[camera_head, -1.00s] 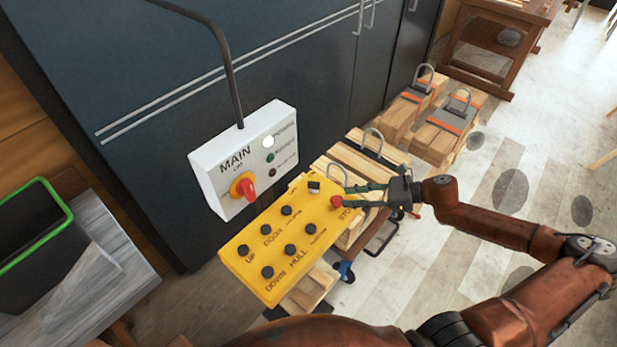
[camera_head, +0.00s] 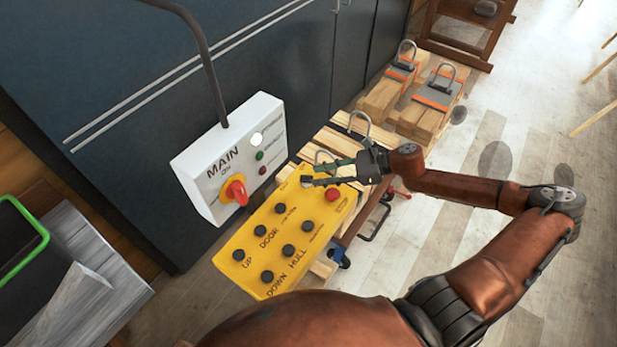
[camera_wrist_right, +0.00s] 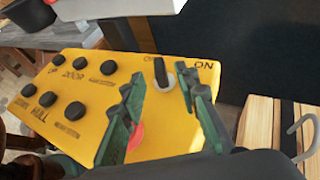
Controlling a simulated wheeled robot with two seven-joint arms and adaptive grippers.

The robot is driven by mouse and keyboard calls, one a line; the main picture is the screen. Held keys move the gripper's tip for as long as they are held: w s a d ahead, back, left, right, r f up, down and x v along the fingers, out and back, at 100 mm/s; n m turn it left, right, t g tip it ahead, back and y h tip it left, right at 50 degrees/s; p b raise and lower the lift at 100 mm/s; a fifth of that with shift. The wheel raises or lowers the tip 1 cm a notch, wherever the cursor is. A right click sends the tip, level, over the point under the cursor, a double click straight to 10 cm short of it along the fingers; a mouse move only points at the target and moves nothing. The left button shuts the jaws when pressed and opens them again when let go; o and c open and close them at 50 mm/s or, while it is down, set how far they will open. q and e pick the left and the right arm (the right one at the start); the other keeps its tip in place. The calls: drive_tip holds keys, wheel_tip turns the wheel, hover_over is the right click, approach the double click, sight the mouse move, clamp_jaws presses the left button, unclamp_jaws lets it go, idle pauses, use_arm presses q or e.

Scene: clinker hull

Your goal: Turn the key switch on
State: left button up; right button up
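The key switch (camera_head: 307,181), a small black handle on a pale round base, sits at the upper right of the yellow control panel (camera_head: 240,250). In the right wrist view, the key switch (camera_wrist_right: 161,72) stands near a partly hidden label on its left, with "ON" to its right. My right gripper (camera_head: 311,176) is open at the key switch. In the wrist view its green fingers (camera_wrist_right: 161,85) lie either side of the handle, with gaps showing; contact is not visible. My left gripper is not in view.
A red button (camera_head: 332,194) lies close to the right gripper; a finger partly covers it in the wrist view. Several black buttons fill the panel's left. A white MAIN box (camera_head: 195,165) with a red knob stands beside it. Wood blocks (camera_head: 395,100) lie behind.

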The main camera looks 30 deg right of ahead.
sight(309, 176)
drive_tip(key=shift+b+x, duration=0.35)
drive_tip(key=shift+x, duration=1.9)
clamp_jaws()
